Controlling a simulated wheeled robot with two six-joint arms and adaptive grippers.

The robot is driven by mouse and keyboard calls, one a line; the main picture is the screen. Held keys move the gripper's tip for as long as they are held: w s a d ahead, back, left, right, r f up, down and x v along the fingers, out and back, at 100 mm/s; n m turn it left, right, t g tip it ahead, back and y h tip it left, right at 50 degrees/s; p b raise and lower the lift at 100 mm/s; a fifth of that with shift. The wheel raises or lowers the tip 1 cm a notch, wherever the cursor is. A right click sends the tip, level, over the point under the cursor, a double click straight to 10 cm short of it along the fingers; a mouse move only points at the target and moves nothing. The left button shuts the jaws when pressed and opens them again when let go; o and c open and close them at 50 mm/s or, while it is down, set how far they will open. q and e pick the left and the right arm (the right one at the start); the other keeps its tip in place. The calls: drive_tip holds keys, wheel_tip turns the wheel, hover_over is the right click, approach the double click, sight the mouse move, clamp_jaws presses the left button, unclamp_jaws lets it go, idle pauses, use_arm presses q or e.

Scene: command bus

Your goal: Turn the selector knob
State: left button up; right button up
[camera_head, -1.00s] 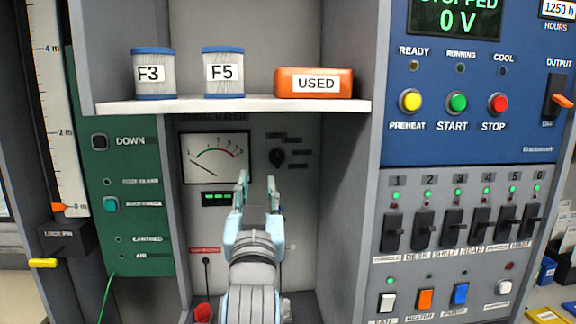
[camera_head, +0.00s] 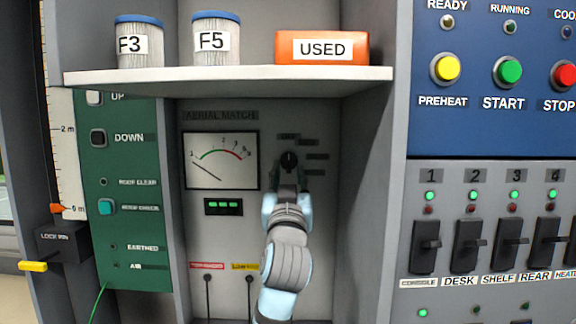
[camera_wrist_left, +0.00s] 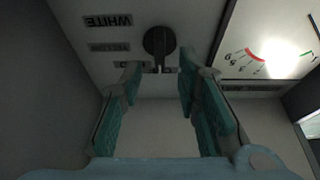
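The black selector knob (camera_head: 289,160) is on the grey back panel inside the recess, right of the meter, with small labels around it. My left gripper (camera_head: 289,180) is directly in front of and just below it, reaching in from below. In the left wrist view the knob (camera_wrist_left: 158,42) shows upside down, between and just beyond the two teal fingertips of the gripper (camera_wrist_left: 161,68). The fingers are apart, with a gap on each side of the knob; I see no clear contact. My right gripper is not in view.
A shelf (camera_head: 230,80) with two filters and an orange USED box (camera_head: 322,48) overhangs the recess. The needle meter (camera_head: 221,160) is left of the knob. A grey side wall (camera_head: 370,170) bounds the recess on the right. Two cables plug in below.

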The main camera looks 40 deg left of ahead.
sight(289, 163)
use_arm(q)
drive_tip(key=x, duration=0.3)
drive_tip(key=shift+w+a+r, duration=0.15)
drive_tip(key=shift+w+a, duration=0.05)
drive_tip(key=shift+w, duration=0.15)
clamp_jaws()
drive_tip(key=m+h+p, duration=0.1)
drive_tip(key=m+p, duration=0.2)
drive_tip(key=m+t+h+p, duration=0.1)
drive_tip(key=m+p, duration=0.1)
drive_tip(key=m, duration=0.1)
drive_tip(key=m+t+h+p, duration=0.1)
drive_tip(key=m+h+p, duration=0.1)
drive_tip(key=p, duration=0.1)
drive_tip(key=shift+s+a+r+m+p, duration=0.1)
drive_tip(key=shift+r+m+p, duration=0.2)
drive_tip(key=shift+m, duration=0.1)
drive_tip(key=shift+f+m+h+p, duration=0.25)
drive_tip(key=shift+m+h+p, duration=0.45)
drive_tip(key=shift+m+p, duration=0.55)
